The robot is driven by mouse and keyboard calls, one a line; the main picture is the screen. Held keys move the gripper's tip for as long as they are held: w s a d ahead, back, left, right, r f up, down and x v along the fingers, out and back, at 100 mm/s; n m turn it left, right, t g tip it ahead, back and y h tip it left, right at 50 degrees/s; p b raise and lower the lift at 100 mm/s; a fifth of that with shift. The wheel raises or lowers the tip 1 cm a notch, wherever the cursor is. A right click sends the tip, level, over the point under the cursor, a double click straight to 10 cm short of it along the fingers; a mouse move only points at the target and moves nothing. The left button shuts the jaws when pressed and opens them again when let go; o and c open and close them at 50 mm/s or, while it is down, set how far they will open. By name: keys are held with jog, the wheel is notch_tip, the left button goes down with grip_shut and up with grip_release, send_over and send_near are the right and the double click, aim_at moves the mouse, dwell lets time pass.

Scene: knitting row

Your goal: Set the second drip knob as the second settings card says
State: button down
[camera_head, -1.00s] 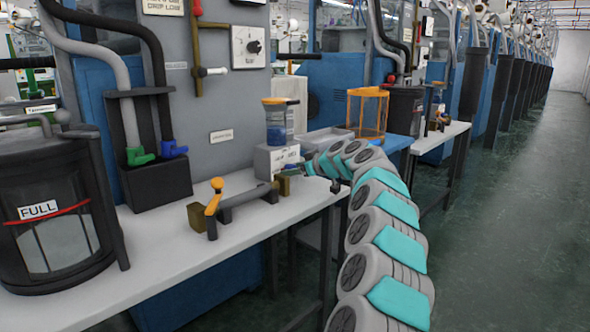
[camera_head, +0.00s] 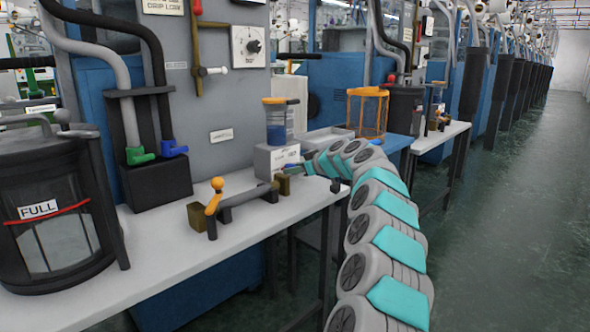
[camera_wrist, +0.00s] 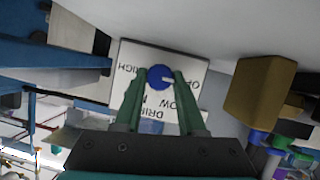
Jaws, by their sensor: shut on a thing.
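My gripper (camera_wrist: 153,86) has its two green fingers shut on a small blue round knob (camera_wrist: 160,76) with a white pointer mark. The knob sits on a white plate (camera_wrist: 135,62) printed with upside-down words; I read DRIP, RICH and LOW, and the rest is partly covered by the fingers. The white mark points to the right in the wrist view.
An orange-handled lever (camera_head: 214,196) on brackets stands on the white bench (camera_head: 180,255), left of the block. A container marked FULL (camera_head: 45,225) is at the left. An orange-framed cage (camera_head: 367,114) and a grey tray (camera_head: 325,138) stand behind my arm. The aisle floor (camera_head: 500,240) is clear.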

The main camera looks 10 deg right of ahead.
jog(key=shift+d, duration=0.1)
jog(key=shift+r+m, duration=0.1)
jog(key=shift+m, duration=0.2)
jog(key=m+y+p, duration=0.1)
jog(key=p, duration=0.1)
jog(key=m+g+y+p, duration=0.1)
jog(key=m+p, duration=0.1)
jog(key=shift+w+d+g, duration=0.15)
jog(key=shift+d+g, duration=0.05)
jog(key=shift+g, duration=0.1)
jog(key=m+g+y+p, duration=0.1)
jog(key=m+y+p, duration=0.1)
jog(key=m+p, duration=0.2)
jog(key=shift+y, duration=0.4)
jog(key=shift+w+f+m+p, duration=0.1)
jog(key=shift+f+m+p, duration=0.1)
jog(key=shift+m+p, duration=0.1)
jog(key=c, duration=0.5)
grip_release()
jog(key=shift+d, duration=0.1)
